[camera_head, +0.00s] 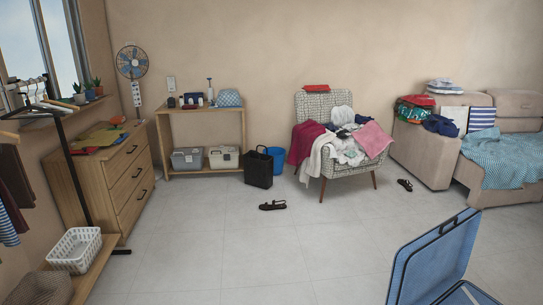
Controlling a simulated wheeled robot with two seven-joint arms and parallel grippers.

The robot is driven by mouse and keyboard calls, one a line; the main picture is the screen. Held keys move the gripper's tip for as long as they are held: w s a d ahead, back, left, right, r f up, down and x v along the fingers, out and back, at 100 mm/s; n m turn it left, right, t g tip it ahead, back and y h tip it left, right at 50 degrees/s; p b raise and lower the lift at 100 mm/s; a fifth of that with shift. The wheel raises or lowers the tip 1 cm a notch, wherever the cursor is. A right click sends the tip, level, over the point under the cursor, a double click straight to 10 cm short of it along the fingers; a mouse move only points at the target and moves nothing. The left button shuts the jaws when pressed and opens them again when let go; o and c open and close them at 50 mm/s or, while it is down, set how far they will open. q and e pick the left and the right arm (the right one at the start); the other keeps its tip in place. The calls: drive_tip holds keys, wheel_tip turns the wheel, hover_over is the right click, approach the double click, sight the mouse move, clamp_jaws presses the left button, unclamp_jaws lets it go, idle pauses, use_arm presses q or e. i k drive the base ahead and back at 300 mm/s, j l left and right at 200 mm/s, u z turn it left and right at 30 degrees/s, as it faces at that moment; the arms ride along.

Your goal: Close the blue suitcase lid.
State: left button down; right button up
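The blue suitcase lid (433,254) stands raised and tilted at the bottom right of the head view. A dark trim runs along its edge. Only a small part of the suitcase's lower half (467,295) shows below it, cut off by the bottom edge of the picture. The inside of the suitcase is mostly hidden. Neither of my grippers is in view.
A patterned chair piled with clothes (340,145) stands at the back. A sofa (425,155) is at the right, a wooden dresser (115,180) at the left, and a white basket (75,250) at the lower left. Sandals (272,206) lie on mostly clear floor.

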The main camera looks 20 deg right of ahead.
sight(425, 268)
drive_tip(key=i+l+z, duration=0.1)
drive_tip(key=i+z, duration=0.25)
drive_tip(key=i, duration=0.15)
drive_tip(key=i+z, duration=0.35)
drive_tip(key=i, duration=0.15)
drive_tip(key=i+j+z, duration=0.3)
drive_tip(key=i, duration=0.2)
